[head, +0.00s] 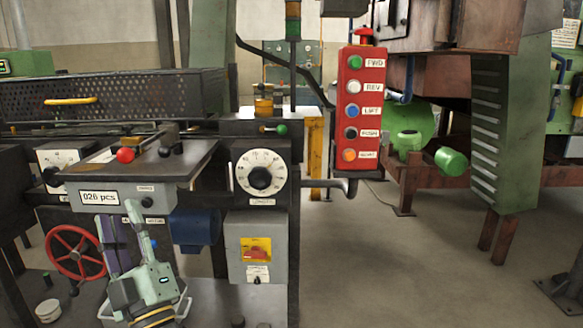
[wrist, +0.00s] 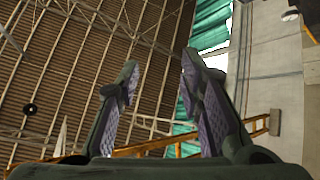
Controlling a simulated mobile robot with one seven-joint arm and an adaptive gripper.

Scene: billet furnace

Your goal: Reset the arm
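My gripper (head: 117,210) shows at the lower left of the head view, in front of the machine and pointing up. Its fingers stand apart with nothing between them. In the wrist view, my gripper (wrist: 160,65) shows two dark fingers with purple ribbed pads and a clear gap between them. Behind them are a corrugated roof and steel beams, so the wrist camera faces upward. In the head view the fingers overlap the front of the grey counter box (head: 128,196), marked "026 pcs". I cannot tell whether they touch it.
A red handwheel (head: 75,253) is left of my gripper. A blue motor (head: 194,229), a white dial (head: 260,172) and a grey switch box (head: 255,247) are to its right. A red button pendant (head: 359,110) hangs farther right. The floor (head: 400,260) at right is clear.

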